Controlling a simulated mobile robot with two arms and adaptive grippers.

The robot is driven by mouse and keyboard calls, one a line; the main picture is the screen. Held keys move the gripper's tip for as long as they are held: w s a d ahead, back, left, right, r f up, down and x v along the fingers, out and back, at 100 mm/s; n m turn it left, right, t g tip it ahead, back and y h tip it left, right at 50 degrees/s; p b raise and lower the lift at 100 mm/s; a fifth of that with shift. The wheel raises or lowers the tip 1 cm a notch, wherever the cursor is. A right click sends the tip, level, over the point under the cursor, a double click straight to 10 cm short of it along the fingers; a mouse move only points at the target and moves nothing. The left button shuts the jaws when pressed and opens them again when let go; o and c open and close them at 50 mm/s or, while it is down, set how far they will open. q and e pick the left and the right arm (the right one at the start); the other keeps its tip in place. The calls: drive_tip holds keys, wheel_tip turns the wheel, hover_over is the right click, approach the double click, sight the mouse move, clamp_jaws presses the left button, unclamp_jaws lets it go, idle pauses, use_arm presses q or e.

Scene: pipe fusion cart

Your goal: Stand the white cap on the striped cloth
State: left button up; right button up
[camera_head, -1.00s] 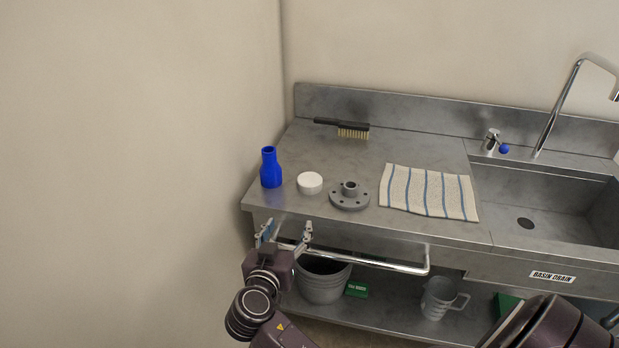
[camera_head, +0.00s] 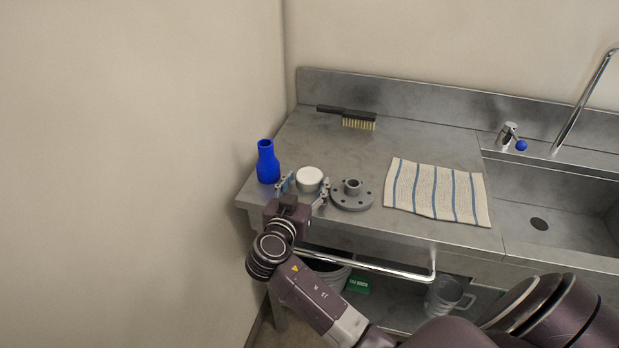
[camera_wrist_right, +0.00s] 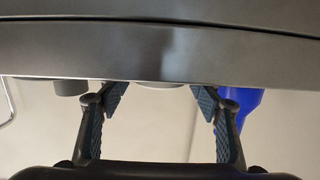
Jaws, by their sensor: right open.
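The white cap (camera_head: 309,179) is a short round disc lying on the steel counter, between the blue bottle-shaped piece and the grey flange. The striped cloth (camera_head: 436,191), cream with blue stripes, lies flat and bare to the right of the flange. My right gripper (camera_head: 303,187) is open at the counter's front edge, with one finger on each side of the cap's near part. In the right wrist view the open fingers (camera_wrist_right: 160,101) show large, and a sliver of the cap (camera_wrist_right: 162,84) shows between and beyond their tips. My left gripper is not in view.
The blue piece (camera_head: 267,163) stands close to the left finger, and the grey flange (camera_head: 352,195) close to the right finger. A brush (camera_head: 348,117) lies at the back. A rail (camera_head: 370,265) runs along the counter front. The sink (camera_head: 550,205) is at right.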

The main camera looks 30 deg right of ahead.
drive_tip(key=shift+w+d+f, duration=0.1)
drive_tip(key=shift+w+d, duration=0.4)
drive_tip(key=shift+d, duration=0.05)
drive_tip(key=c, duration=0.7)
drive_tip(key=shift+c, duration=0.2)
